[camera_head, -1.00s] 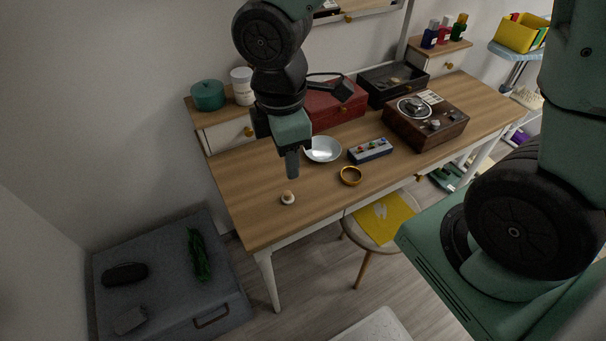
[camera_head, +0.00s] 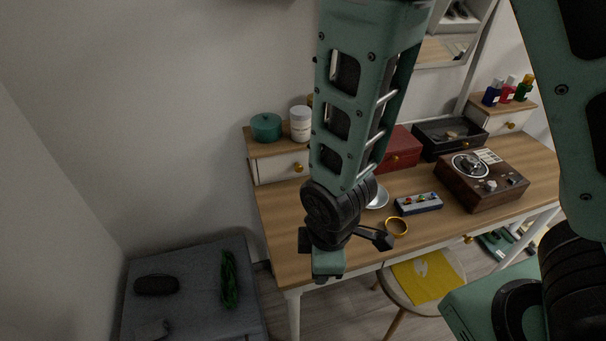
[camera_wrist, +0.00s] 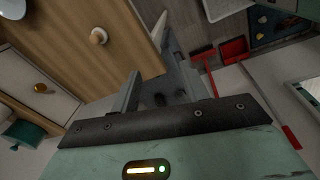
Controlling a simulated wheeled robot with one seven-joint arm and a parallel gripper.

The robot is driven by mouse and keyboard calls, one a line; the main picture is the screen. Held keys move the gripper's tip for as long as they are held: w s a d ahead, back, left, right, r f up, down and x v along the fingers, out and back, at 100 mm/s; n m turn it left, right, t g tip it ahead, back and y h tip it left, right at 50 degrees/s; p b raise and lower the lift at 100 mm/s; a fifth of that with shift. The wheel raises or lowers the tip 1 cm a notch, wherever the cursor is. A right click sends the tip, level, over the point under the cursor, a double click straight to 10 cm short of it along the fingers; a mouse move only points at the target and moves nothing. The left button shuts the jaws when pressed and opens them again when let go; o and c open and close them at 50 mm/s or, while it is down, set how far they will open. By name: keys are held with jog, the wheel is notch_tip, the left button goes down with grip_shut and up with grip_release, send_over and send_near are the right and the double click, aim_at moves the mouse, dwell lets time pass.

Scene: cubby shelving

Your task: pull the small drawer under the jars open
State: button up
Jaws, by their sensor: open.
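The small white drawer (camera_head: 278,168) is under the wooden top at the desk's back left, and its front looks shut. A teal lidded pot (camera_head: 266,127) and a white jar (camera_head: 301,123) stand above it. In the wrist view the drawer (camera_wrist: 55,103) is at the left, with a gold knob (camera_wrist: 40,87); the teal pot (camera_wrist: 22,132) is below it. My gripper (camera_head: 328,264) is in front of the drawer, nearer the camera, by the desk's front left; it also shows in the wrist view (camera_wrist: 146,58). It is open and empty, apart from the drawer. My arm hides part of the desk.
A small round object (camera_wrist: 98,36) lies on the desk near my gripper. A bowl (camera_head: 377,197), gold ring (camera_head: 397,227), button box (camera_head: 418,204), red box (camera_head: 400,150) and record player (camera_head: 481,181) stand to the right. A stool (camera_head: 405,291) is in front.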

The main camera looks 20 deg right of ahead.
aim_at(299, 170)
jog(key=w+d+f+n+t+h, duration=0.1)
jog(key=w+d+f+n+t, duration=0.1)
jog(key=w+d+f+n, duration=0.1)
jog(key=w+d+f+n+t+h, duration=0.1)
jog(key=w+d+f+n+t, duration=0.1)
jog(key=w+d+f+n, duration=0.1)
jog(key=shift+w+d+f+n+t+h, duration=0.35)
jog(key=shift+w+f+n, duration=0.25)
jog(key=shift+n, duration=0.4)
jog(key=w+n+t, duration=0.1)
jog(key=w+d+n+t, duration=0.1)
jog(key=w+n, duration=0.1)
jog(key=w+r+n+t, duration=0.1)
jog(key=n, duration=0.1)
jog(key=shift+w+d+r, duration=0.1)
jog(key=shift+w+d, duration=0.2)
jog(key=shift+d, duration=0.05)
jog(key=w+a+r+n+t+y, duration=0.25)
jog(key=w+r+n+t, duration=0.2)
jog(key=n, duration=0.35)
jog(key=p+x, duration=0.2)
jog(key=x, duration=1.5)
jog(key=shift+w+d+f, duration=0.1)
jog(key=shift+w+f, duration=0.05)
jog(key=shift+f, duration=0.05)
